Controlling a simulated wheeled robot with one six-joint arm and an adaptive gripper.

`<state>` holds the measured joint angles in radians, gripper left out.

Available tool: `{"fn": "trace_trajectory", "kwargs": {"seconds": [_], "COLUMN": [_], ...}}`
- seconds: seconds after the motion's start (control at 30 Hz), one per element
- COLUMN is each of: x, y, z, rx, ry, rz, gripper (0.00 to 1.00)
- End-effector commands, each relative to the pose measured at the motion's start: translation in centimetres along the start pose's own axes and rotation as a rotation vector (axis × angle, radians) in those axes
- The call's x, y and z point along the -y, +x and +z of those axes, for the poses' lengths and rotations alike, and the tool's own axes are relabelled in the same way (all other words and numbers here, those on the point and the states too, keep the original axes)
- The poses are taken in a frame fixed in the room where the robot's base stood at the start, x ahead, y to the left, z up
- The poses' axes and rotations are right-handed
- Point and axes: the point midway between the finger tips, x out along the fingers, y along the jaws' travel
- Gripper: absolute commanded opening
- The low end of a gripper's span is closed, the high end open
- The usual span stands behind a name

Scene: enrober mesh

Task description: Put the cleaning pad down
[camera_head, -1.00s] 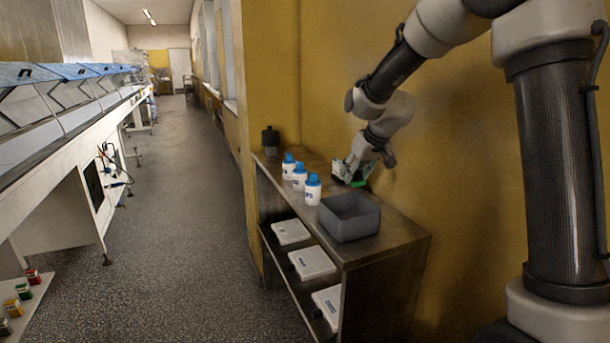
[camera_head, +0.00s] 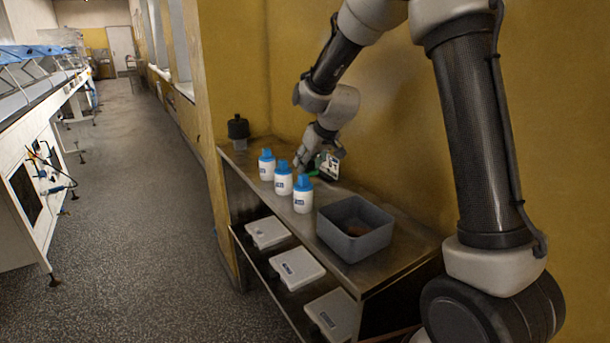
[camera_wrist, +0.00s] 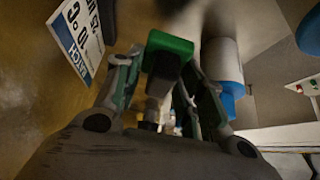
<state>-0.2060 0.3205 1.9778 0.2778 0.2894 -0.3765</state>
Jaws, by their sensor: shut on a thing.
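The cleaning pad appears as a green block with a dark side (camera_wrist: 170,43), held at the fingertips of my gripper (camera_wrist: 160,75) in the wrist view. In the head view a bit of its green (camera_head: 313,173) shows beside the nearest bottle. My gripper (camera_head: 308,160) is shut on the pad, low over the metal shelf top (camera_head: 258,185), behind the bottles. I cannot tell whether the pad touches the shelf top. The pad's lower part is hidden by the bottles and my gripper.
Three white bottles with blue caps (camera_head: 302,198) stand in a row close to my gripper. A dark jar (camera_head: 238,130) stands at the far end. A printed card (camera_head: 330,166) is close behind my gripper.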

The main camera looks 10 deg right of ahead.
Motion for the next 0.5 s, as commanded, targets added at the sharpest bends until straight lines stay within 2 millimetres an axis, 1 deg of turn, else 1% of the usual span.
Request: {"fn": "trace_trajectory", "kwargs": {"seconds": [0.3,0.5], "x": [-0.1,-0.1], "y": [3.4,3.6], "z": [2.1,2.3], "rx": [0.0,-0.002], "ry": [0.0,-0.001], "rz": [0.001,0.001], "gripper": [0.16,0.16]}}
